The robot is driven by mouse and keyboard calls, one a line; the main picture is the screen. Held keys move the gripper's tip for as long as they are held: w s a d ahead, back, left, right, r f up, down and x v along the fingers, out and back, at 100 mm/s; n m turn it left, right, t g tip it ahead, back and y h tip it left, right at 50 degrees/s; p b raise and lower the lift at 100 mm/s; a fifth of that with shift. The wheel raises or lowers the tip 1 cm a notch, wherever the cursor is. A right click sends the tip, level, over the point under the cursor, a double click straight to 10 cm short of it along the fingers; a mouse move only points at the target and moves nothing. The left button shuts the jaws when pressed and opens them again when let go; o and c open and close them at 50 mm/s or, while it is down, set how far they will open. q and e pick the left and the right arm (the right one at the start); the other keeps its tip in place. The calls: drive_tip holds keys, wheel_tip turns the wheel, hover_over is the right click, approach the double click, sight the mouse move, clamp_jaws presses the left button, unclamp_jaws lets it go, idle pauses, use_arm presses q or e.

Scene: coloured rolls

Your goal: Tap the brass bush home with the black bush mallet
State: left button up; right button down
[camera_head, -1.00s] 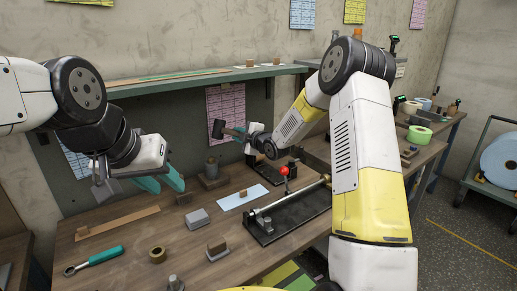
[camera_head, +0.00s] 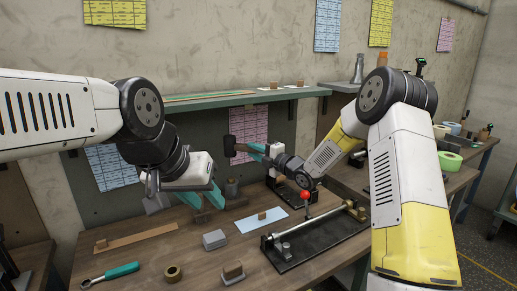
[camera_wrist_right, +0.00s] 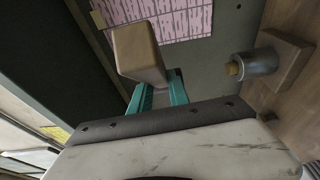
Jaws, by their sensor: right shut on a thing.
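The black mallet (camera_head: 229,147) is held by its handle in my right gripper (camera_head: 253,152), its head to the left of the fingers. In the right wrist view, the mallet head (camera_wrist_right: 139,52) looks brownish beyond the teal fingers (camera_wrist_right: 157,93). The brass bush (camera_wrist_right: 234,69) sits on the end of a grey cylinder (camera_wrist_right: 257,63) fixed to a wooden block (camera_wrist_right: 289,60). In the head view the cylinder (camera_head: 231,189) stands at the back of the bench, below the mallet head and apart from it. My left gripper (camera_head: 204,203) is open and empty, just left of the cylinder.
A black fixture with a metal rod and red knob (camera_head: 306,196) lies to the right. A blue sheet (camera_head: 256,222), grey block (camera_head: 215,239), tape roll (camera_head: 173,272) and green-handled wrench (camera_head: 118,271) lie in front. A shelf (camera_head: 230,95) runs above the bench.

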wheel_tip(320, 180, down, 9)
idle(0.6)
drive_tip(key=shift+r, duration=0.1)
wheel_tip(320, 180, up, 5)
drive_tip(key=shift+r, duration=0.2)
idle(0.4)
idle(0.4)
wheel_tip(320, 180, down, 6)
wheel_tip(320, 180, up, 6)
